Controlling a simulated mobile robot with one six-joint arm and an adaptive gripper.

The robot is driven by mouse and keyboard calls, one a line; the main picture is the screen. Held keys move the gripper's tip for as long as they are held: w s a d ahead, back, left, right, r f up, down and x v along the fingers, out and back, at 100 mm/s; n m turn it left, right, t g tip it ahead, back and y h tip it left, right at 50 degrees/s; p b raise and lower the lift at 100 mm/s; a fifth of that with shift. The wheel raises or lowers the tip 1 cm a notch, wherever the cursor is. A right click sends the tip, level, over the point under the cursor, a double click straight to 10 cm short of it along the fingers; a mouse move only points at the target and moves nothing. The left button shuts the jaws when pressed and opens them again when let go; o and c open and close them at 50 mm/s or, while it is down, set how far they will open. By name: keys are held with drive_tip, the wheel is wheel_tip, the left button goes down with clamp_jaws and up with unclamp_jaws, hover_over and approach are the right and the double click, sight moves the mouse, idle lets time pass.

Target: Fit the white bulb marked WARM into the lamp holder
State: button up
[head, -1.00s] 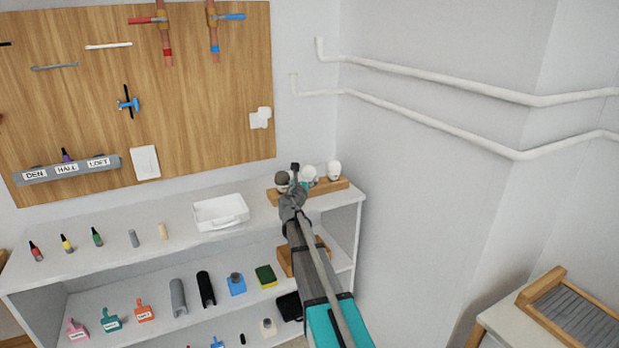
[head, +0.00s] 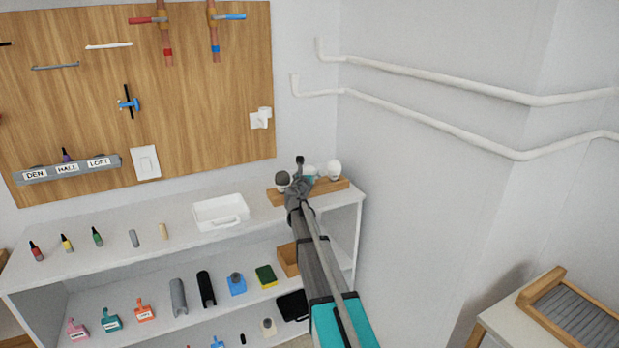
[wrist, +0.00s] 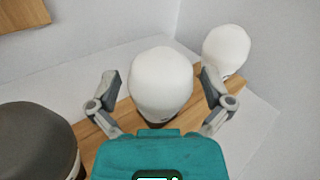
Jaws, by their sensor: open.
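In the wrist view a white bulb (wrist: 160,82) stands in the wooden rack (wrist: 98,140), between the two fingers of my gripper (wrist: 160,88). The fingers are open, one on each side, and I see no clear grip on it. A second white bulb (wrist: 226,48) is to the right and a dark grey bulb (wrist: 34,138) to the left. No WARM mark is readable. In the head view my gripper (head: 302,180) is at the rack (head: 335,186) and partly hides the middle bulb (head: 309,169). A white fitting (head: 260,119), possibly the lamp holder, is on the wooden board.
A white tray (head: 220,213) is left of the rack on the shelf top (head: 180,240). Several small bottles stand farther left. White pipes (head: 430,80) run along the right wall. A white switch plate (head: 145,162) is on the board.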

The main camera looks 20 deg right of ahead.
idle(0.4)
drive_tip(key=c, duration=1)
drive_tip(key=shift+o, duration=0.2)
drive_tip(key=shift+r, duration=0.1)
wheel_tip(320, 180, up, 2)
drive_tip(key=p, duration=0.2)
drive_tip(key=shift+r+p, duration=0.25)
drive_tip(key=shift+p, duration=0.15)
drive_tip(key=s+a+r+p, duration=0.5)
drive_tip(key=s+r+p, duration=0.5)
drive_tip(key=s, duration=0.3)
drive_tip(key=shift+r, duration=0.15)
